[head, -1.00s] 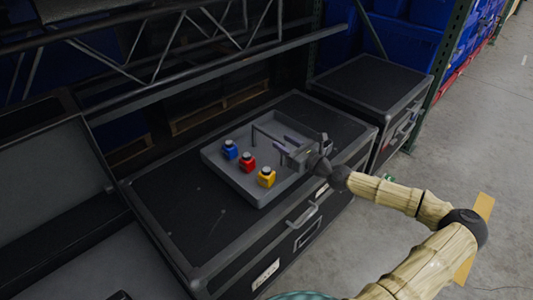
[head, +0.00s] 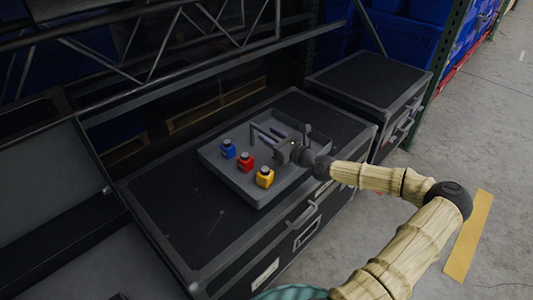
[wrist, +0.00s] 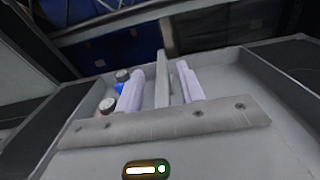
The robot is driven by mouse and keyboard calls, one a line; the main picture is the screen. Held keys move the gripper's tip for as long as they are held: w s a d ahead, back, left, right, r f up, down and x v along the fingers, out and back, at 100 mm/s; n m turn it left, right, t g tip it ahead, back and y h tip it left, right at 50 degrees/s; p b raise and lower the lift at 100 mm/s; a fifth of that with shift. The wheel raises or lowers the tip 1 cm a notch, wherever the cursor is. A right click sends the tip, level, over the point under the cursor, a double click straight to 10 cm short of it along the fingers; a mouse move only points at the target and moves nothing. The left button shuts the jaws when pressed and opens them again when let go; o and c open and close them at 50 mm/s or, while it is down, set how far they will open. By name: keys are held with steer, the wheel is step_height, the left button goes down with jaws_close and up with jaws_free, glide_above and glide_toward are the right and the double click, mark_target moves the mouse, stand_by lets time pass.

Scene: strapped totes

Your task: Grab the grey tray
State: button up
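The grey tray (head: 232,184) sits flat on a black flight case. It is shallow, with a raised grey handle bar (head: 262,131) across it, which also shows in the wrist view (wrist: 162,75). Three capped bottles stand in its near left part: blue (head: 228,149), red (head: 245,162) and yellow (head: 265,177). My gripper (head: 274,139) is over the tray. In the wrist view its two pale purple fingers (wrist: 162,90) are apart, one on each side of the bar, with gaps visible. Whether the fingertips reach below the bar's top is unclear.
The black case top (head: 200,225) is bare in front of the tray. An open case (head: 50,175) lies to the left and another closed case (head: 370,80) stands behind right. A metal truss (head: 190,50) runs above the back. Floor at right is clear.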

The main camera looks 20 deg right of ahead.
steer(key=shift+d, duration=0.1)
jaws_close()
steer(key=shift+w, duration=0.1)
stand_by(1.0)
steer(key=shift+r, duration=0.15)
